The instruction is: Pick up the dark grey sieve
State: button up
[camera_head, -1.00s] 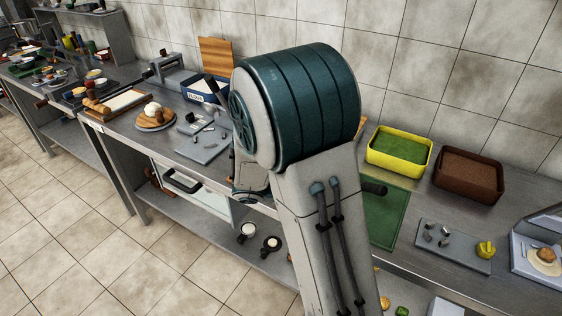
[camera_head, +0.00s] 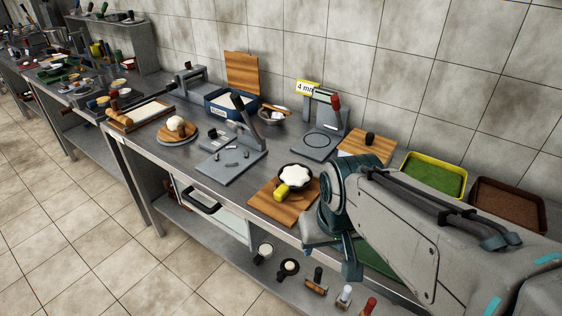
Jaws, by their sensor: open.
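A grey round bowl-shaped thing (camera_head: 271,117) with a wooden handle lies at the back of the bench, beside the blue flour box; it may be the dark grey sieve, but it is too small to be sure. Two small dark round things with handles and pale middles, one (camera_head: 264,251) left of the other (camera_head: 289,267), are on the lower shelf. My gripper (camera_head: 333,250) is at the bench's front edge, low at the end of my arm, apart from all of these. It looks open and empty; my arm partly hides it.
A dark pan (camera_head: 303,187) with white contents and a yellow-handled tool are on a wooden board (camera_head: 270,205) left of my arm. A grey press (camera_head: 326,140) stands behind. Yellow (camera_head: 436,178) and brown (camera_head: 508,202) trays sit at the right. Floor at left is clear.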

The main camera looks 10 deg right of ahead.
aim_at(293, 177)
jog(key=u, duration=0.4)
jog(key=k, duration=0.45)
jog(key=u, duration=0.75)
jog(key=i, duration=0.8)
jog(key=z, duration=1.2)
jog(key=i, duration=0.3)
jog(key=z, duration=0.25)
